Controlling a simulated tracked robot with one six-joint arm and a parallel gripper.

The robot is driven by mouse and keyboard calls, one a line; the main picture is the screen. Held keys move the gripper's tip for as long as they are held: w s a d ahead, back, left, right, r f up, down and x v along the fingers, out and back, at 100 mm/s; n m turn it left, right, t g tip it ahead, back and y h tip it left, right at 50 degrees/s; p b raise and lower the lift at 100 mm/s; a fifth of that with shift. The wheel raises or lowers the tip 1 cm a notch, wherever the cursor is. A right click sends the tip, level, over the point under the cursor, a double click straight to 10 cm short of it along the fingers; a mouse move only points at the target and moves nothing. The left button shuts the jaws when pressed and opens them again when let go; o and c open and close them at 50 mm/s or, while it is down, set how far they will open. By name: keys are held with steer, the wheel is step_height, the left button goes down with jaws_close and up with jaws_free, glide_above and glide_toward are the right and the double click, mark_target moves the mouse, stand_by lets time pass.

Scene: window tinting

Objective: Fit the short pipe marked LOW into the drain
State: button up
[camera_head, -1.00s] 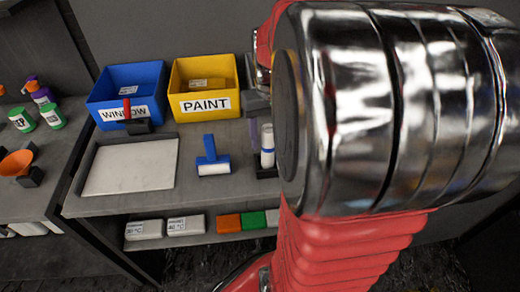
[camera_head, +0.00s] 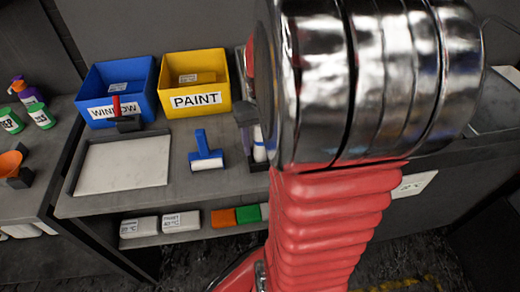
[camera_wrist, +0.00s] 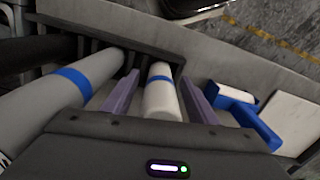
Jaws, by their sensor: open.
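A short white pipe (camera_wrist: 162,98) with a blue band stands in a dark holder (camera_wrist: 100,35) in the wrist view. My gripper (camera_wrist: 160,80) is open, with one purple finger on each side of this pipe and a gap to each. No LOW mark is readable on it. In the head view the short pipe (camera_head: 260,150) shows at the bench's right part, partly hidden by my arm. A larger grey-white pipe (camera_wrist: 40,112) with a blue band lies left of my left finger. The drain cannot be made out in either view.
A blue-handled roller or squeegee (camera_head: 206,158) lies just left of the pipe, close to my right finger in the wrist view. A white tray (camera_head: 125,163), a blue WINDOW bin (camera_head: 128,82) and a yellow PAINT bin (camera_head: 190,112) stand further left.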

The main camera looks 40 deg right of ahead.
steer(key=shift+w, duration=0.1)
steer(key=c, duration=1.3)
steer(key=shift+r, duration=0.15)
step_height(320, 180, up, 10)
steer(key=shift+f, duration=0.1)
stand_by(0.3)
